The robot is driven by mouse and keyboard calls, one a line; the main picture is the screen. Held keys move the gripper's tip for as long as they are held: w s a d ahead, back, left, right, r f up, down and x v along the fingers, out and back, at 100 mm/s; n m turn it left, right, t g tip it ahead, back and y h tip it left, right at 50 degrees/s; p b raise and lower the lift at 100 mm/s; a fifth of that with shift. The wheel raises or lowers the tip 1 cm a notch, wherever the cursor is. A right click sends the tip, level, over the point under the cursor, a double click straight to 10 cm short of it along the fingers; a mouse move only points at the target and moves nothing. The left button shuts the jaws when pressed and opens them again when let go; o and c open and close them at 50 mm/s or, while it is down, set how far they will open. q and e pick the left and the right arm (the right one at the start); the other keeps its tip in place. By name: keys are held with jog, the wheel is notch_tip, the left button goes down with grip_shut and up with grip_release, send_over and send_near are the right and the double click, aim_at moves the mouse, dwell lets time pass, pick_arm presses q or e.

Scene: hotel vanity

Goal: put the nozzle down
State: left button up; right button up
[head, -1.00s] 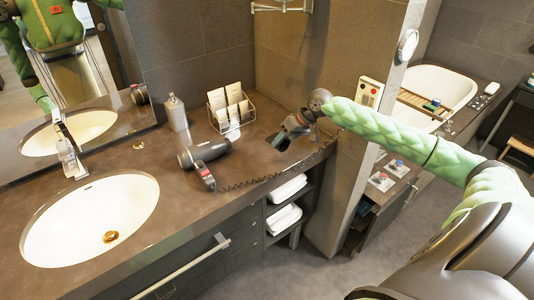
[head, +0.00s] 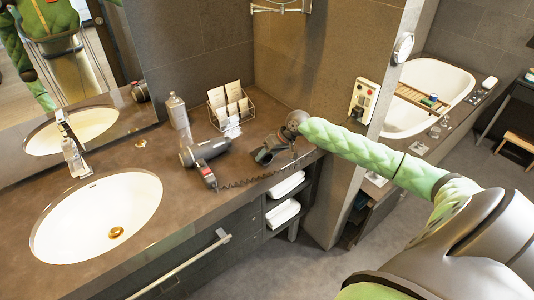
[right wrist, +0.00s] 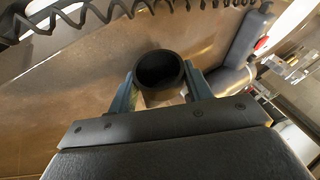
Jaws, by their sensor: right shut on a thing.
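The nozzle (right wrist: 160,70) is a short black tube with a round open mouth, seen in the right wrist view between the two blue-grey fingers. My right gripper (right wrist: 160,92) is shut on it, one finger on each side. In the head view my right gripper (head: 264,154) is low over the counter, right of the hair dryer. I cannot tell whether the nozzle touches the counter. The hair dryer (head: 207,151) lies on the counter and also shows at the upper right of the wrist view (right wrist: 242,48). My left gripper is out of view.
The dryer's coiled cord (head: 245,184) runs along the counter's front edge, close to my right gripper. A wire rack with cards (head: 231,106) and a bottle (head: 177,111) stand behind. The sink (head: 95,217) is at left. The wall (head: 315,90) bounds the counter at right.

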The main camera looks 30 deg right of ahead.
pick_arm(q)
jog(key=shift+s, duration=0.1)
pick_arm(e)
jog(key=shift+f, duration=0.6)
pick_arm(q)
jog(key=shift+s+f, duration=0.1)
pick_arm(e)
jog(key=o, duration=1.1)
jog(key=shift+s, duration=0.1)
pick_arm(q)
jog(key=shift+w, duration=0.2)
pick_arm(e)
jog(key=shift+r, duration=0.35)
jog(key=shift+d+r, duration=0.25)
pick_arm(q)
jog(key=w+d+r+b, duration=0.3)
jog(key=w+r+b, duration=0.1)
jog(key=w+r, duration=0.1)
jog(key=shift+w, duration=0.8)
pick_arm(e)
jog(key=shift+v, duration=5.9)
